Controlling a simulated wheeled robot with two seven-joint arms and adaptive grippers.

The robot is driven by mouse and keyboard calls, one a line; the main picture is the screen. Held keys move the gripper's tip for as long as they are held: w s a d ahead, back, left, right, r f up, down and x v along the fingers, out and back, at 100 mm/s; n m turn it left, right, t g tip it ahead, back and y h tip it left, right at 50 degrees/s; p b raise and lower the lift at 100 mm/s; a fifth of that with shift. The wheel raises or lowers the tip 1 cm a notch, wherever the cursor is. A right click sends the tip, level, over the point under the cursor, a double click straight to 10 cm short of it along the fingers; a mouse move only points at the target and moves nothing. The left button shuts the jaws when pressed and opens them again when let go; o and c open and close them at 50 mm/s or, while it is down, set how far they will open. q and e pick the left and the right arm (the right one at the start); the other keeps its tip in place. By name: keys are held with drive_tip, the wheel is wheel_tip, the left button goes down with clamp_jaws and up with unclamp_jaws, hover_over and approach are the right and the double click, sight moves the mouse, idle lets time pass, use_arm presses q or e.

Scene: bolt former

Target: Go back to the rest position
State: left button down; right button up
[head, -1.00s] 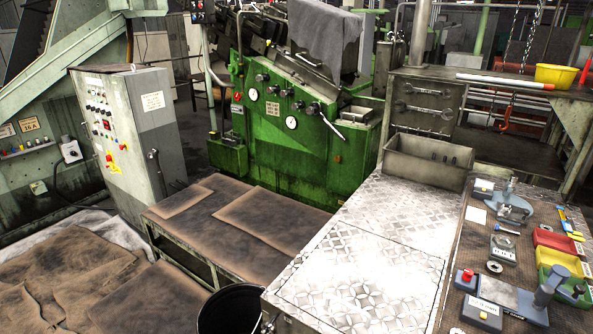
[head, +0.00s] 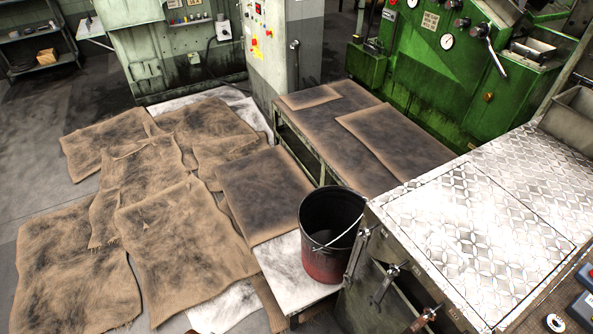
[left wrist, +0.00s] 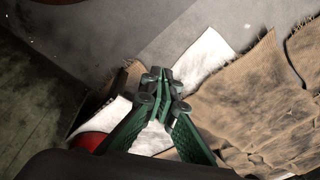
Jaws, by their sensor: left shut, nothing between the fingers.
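My left gripper (left wrist: 162,92) shows in the left wrist view with its green fingers together at the tips and nothing between them. It hangs above white cloth (left wrist: 205,55) and brown sacking (left wrist: 250,105) on the floor, apart from both as far as I can tell. Neither of my grippers shows in the head view. My right gripper is out of view.
A black and red bucket (head: 331,235) stands on a low bench beside the metal-plated worktop (head: 480,240). Brown mats (head: 150,200) cover the floor at left. A grey cabinet (head: 285,60) and green machine (head: 440,70) stand behind. Grey floor (head: 40,150) is clear at far left.

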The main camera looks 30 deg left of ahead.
use_arm(q)
drive_tip(key=s+d+f+g, duration=0.1)
drive_tip(key=s+f, duration=0.2)
drive_tip(key=f, duration=0.8)
drive_tip(key=s+f, duration=0.2)
drive_tip(key=f, duration=1)
drive_tip(key=s+d+f+g, duration=0.1)
drive_tip(key=s+f, duration=1.3)
drive_tip(key=s+r+m+p, duration=0.1)
drive_tip(key=s+r+p, duration=0.2)
drive_tip(key=r+p, duration=0.6)
drive_tip(key=a+p, duration=0.1)
drive_tip(key=p, duration=0.3)
drive_tip(key=shift+r+t+h, duration=0.15)
drive_tip(key=shift+t+h, duration=0.15)
drive_tip(key=shift+t, duration=0.1)
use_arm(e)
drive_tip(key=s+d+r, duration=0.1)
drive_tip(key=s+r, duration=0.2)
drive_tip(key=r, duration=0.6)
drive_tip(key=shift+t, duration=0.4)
use_arm(q)
drive_tip(key=shift+d, duration=0.1)
